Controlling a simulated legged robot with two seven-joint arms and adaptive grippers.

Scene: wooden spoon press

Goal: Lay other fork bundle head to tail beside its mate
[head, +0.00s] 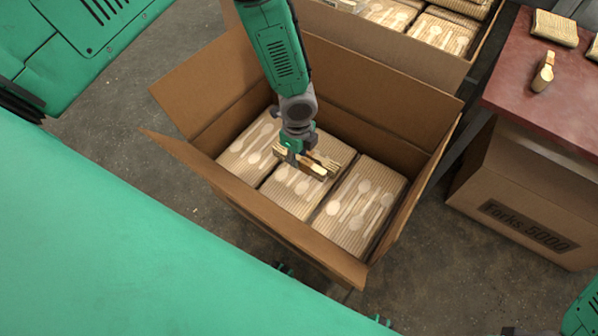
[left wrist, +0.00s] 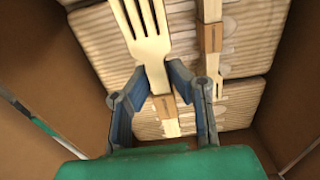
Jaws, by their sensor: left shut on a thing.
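My left gripper (head: 297,150) reaches down into the open cardboard box. In the left wrist view the gripper (left wrist: 163,88) is shut on a wooden fork bundle (left wrist: 146,42) with a brown paper band, its tines pointing to the top of the picture. The other fork bundle (left wrist: 209,62), also banded, lies to its right on the ribbed packs, tines toward the bottom. The two lie roughly parallel with a gap between them. In the head view the bundles overlap at the gripper. I cannot tell whether the held bundle touches the pack below. My right gripper is not in view.
The box (head: 378,110) has raised flaps and holds ribbed packs (head: 357,207) with spoon shapes on top. Another box (head: 400,38) of similar packs stands behind. At right, a red table (head: 525,80) carries a small banded bundle (head: 543,72), above a carton marked Forks 5000 (head: 525,195).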

